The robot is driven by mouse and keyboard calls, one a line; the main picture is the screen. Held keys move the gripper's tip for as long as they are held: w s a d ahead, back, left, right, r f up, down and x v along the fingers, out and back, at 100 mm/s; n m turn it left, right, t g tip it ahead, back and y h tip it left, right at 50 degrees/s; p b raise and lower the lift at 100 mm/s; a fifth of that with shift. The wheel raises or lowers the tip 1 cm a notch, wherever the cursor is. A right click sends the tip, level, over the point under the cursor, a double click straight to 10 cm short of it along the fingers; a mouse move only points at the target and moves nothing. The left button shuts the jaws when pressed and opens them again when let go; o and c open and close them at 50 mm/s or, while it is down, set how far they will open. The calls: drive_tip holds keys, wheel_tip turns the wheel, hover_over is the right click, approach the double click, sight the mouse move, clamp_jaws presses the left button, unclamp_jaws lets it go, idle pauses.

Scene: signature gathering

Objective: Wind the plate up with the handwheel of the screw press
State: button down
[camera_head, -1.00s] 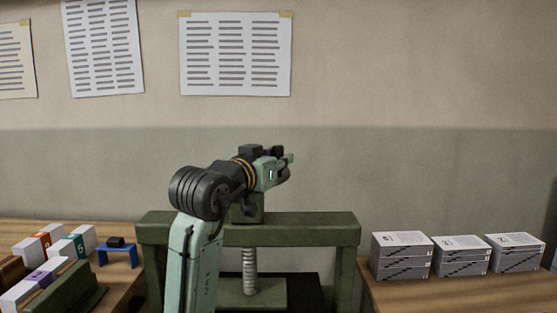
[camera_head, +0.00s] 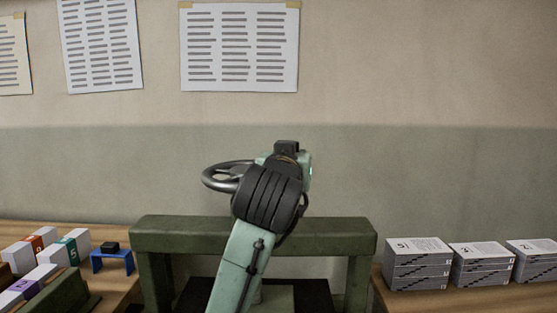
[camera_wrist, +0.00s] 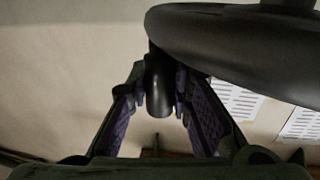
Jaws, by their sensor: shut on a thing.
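The screw press has a green frame (camera_head: 155,240) with a dark grey handwheel (camera_head: 207,180) above its crossbeam. In the wrist view, the wheel's dark rim (camera_wrist: 235,45) fills the upper right, and its handle (camera_wrist: 158,85) hangs between my fingers. My gripper (camera_wrist: 160,95) is shut on this handle, with a purple pad at each side. In the head view my wrist hides the fingers and the right part of the wheel. The screw is mostly hidden by my arm.
On the left table are white boxes with coloured labels (camera_head: 70,247) and a small blue stand (camera_head: 112,260) with a black block. Stacks of printed paper (camera_head: 417,265) stand on the right table (camera_head: 440,301). Printed sheets (camera_head: 240,45) hang on the wall behind.

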drive_tip(key=n+y, duration=0.1)
drive_tip(key=w+y, duration=0.1)
drive_tip(key=y, duration=0.1)
drive_tip(key=shift+w+d+n, duration=0.25)
drive_tip(key=shift+d+n, duration=0.15)
drive_tip(key=w+n+y, duration=0.1)
drive_tip(key=y, duration=0.1)
drive_tip(key=w+n+y, duration=0.1)
drive_tip(key=shift+n+y, duration=0.3)
drive_tip(key=shift+y, duration=0.1)
drive_tip(key=shift+w+a+y+b, duration=0.1)
drive_tip(key=shift+w+y+b, duration=0.2)
drive_tip(key=shift+y, duration=0.2)
drive_tip(key=shift+x, duration=0.9)
drive_tip(key=shift+w+r, duration=0.1)
drive_tip(key=c, duration=1.4)
unclamp_jaws()
drive_tip(key=shift+c, duration=0.2)
